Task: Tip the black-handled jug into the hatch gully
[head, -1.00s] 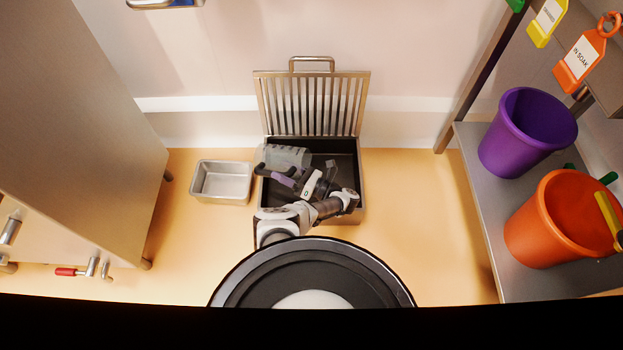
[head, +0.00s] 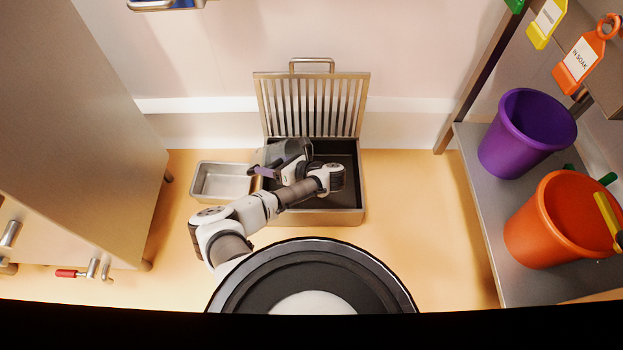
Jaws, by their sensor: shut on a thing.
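The jug (head: 281,151) is a clear grey vessel over the back left part of the hatch gully. It looks tilted; its mouth and any contents cannot be made out. My gripper (head: 291,166) is shut on the jug, and dark and purplish parts show around the grip. I cannot tell which of these belong to the handle. The hatch gully (head: 345,217) is a steel-rimmed box with a dark inside, open at the top. Its slatted grate (head: 312,104) stands raised at the back. My arm hides part of the gully's front left.
An empty-looking steel tray (head: 222,181) sits on the floor left of the gully. A steel cabinet (head: 75,120) stands at the left. A shelf (head: 487,215) at the right holds a purple bucket (head: 525,135) and an orange bucket (head: 555,220). Floor right of the gully is clear.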

